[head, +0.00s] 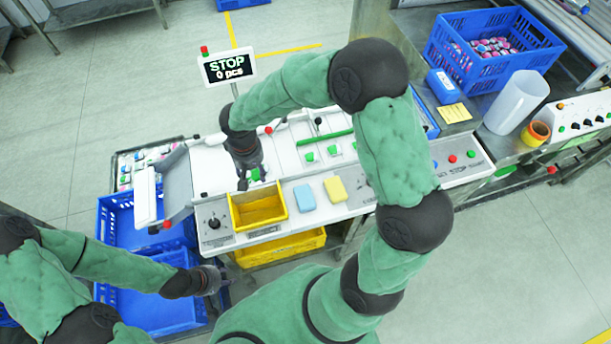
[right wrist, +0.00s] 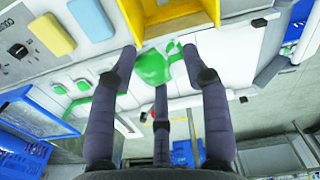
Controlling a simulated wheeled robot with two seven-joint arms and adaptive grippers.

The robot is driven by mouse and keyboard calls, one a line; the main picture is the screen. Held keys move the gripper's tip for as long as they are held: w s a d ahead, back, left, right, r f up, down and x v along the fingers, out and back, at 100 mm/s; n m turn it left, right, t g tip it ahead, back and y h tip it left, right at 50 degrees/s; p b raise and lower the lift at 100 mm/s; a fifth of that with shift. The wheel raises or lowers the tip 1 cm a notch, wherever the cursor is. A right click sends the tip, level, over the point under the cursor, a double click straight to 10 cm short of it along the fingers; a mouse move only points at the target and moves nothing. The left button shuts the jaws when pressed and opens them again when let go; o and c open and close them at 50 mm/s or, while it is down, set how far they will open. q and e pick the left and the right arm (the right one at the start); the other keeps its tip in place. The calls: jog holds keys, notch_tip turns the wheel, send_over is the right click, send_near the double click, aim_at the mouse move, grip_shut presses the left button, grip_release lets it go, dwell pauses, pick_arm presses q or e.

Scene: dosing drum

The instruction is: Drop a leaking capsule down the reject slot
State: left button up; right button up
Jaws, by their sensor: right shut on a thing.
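My right gripper (head: 243,180) is over the white machine top, just behind the yellow tray (head: 258,209). In the right wrist view its dark fingers (right wrist: 158,62) are closed around a bright green lump, apparently the leaking capsule (right wrist: 152,68). The lump's exact shape is unclear, and in the head view the gripper mostly hides it. The yellow tray's edge also shows at the top of the right wrist view (right wrist: 143,30). A small label on its front is unreadable. I cannot pick out the reject slot for certain. My left gripper (head: 218,280) hangs low at the left, over the blue crates; its fingers are too small to judge.
A blue sponge (head: 305,198) and a yellow sponge (head: 335,189) lie right of the yellow tray. A sign (head: 228,67) reads STOP, 0 pcs. Blue crates (head: 150,312) stand at lower left. A blue crate of capsules (head: 447,62) and a clear jug (head: 517,102) stand at right.

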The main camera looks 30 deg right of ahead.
jog(key=shift+a, duration=0.2)
jog(key=shift+f, duration=0.15)
jog(key=shift+d+f+b, duration=0.15)
jog(key=shift+f+b, duration=0.4)
jog(key=shift+f, duration=0.1)
notch_tip(320, 180, down, 4)
jog(key=b, duration=0.2)
jog(key=shift+f+b, duration=0.2)
jog(key=shift+b, duration=0.1)
jog(key=o, duration=0.8)
jog(key=shift+r, duration=0.15)
notch_tip(320, 180, up, 12)
jog(key=shift+f, duration=0.15)
